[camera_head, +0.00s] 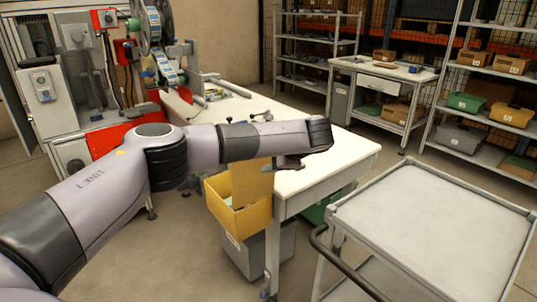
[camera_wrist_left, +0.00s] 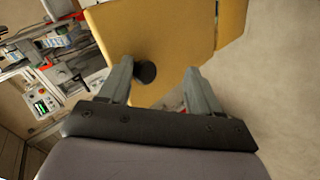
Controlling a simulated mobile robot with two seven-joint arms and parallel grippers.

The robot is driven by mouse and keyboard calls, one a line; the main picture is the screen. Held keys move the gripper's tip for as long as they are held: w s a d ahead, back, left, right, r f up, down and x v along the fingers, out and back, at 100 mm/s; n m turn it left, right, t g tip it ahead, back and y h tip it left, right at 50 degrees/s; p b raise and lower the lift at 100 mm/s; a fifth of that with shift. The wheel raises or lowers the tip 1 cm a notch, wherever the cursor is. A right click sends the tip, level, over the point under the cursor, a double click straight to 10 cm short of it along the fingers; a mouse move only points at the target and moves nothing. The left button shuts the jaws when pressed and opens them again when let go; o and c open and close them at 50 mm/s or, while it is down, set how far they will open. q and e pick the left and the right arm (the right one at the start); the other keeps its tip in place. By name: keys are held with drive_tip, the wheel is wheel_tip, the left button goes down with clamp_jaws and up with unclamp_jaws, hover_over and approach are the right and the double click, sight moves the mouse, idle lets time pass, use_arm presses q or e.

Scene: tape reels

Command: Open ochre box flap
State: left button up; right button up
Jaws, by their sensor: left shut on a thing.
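The ochre box (camera_head: 243,221) hangs at the near left end of the white workbench (camera_head: 325,165). Its flap (camera_head: 250,184) stands raised above the box's open top, and some contents show inside. My left arm reaches across above the box, with its gripper (camera_head: 285,164) beside the flap. In the left wrist view the ochre flap (camera_wrist_left: 165,35) fills the upper middle, with a dark round knob (camera_wrist_left: 146,72) between the fingers of my left gripper (camera_wrist_left: 160,72). I take the gripper as shut on the flap's knob; the exact contact is unclear. My right gripper is out of view.
A grey bin (camera_head: 262,252) stands on the floor below the box. A grey cart (camera_head: 440,225) with an empty top stands at the right. A machine with tape reels (camera_head: 150,25) is at the back left. Shelves (camera_head: 490,100) with several boxes stand behind the cart.

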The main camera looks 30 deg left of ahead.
use_arm(q)
drive_tip(key=shift+s+d+f, duration=0.1)
drive_tip(key=shift+d+f, duration=0.05)
drive_tip(key=shift+f, duration=0.2)
drive_tip(key=v, duration=0.7)
drive_tip(key=shift+r+b, duration=0.3)
drive_tip(key=shift+r, duration=0.1)
